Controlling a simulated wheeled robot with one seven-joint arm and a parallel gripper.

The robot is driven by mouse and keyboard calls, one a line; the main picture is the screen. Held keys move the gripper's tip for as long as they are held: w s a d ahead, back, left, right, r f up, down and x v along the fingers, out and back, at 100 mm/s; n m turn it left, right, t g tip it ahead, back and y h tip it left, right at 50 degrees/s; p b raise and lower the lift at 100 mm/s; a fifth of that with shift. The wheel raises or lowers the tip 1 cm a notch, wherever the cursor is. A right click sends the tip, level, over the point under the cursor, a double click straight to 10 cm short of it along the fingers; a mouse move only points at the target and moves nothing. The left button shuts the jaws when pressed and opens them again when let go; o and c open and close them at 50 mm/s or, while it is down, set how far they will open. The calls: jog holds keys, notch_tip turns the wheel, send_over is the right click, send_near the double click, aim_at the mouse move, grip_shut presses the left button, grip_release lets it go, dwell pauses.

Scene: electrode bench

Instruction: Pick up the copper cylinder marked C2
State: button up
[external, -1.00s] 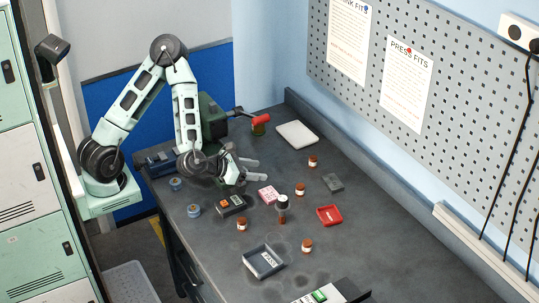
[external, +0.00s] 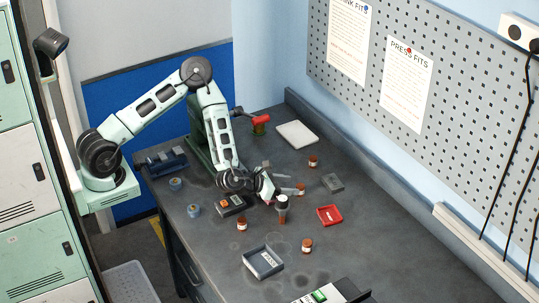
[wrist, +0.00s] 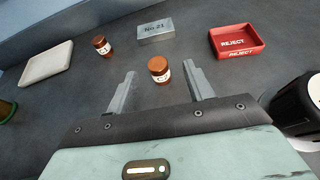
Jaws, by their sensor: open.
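Several copper cylinders with white labels stand upright on the bench. One copper cylinder (wrist: 159,67) stands just ahead of and between the fingertips of my gripper (wrist: 160,82) in the wrist view. It also shows beside the fingers in the external view (external: 301,190). Its label is too small to read surely. A second cylinder (wrist: 102,45) stands farther off at the left, also in the external view (external: 313,161). Two others, a left one (external: 242,224) and a front one (external: 307,246), show only in the external view. My gripper (external: 288,185) is open and empty, low over the bench.
A dark bottle-like object with a white top (external: 282,204) stands close to my gripper. A red REJECT tray (wrist: 238,49) and a grey No 21 block (wrist: 156,32) lie beyond. A white slab (wrist: 47,62) is at left. A PASS tray (external: 263,262) lies nearer the front.

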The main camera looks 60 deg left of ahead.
aim_at(300, 186)
jog(key=shift+a+p+x, duration=0.2)
jog(key=shift+p+x, duration=0.75)
jog(key=shift+x, duration=1.8)
jog(key=shift+f, duration=0.1)
jog(key=shift+c, duration=0.3)
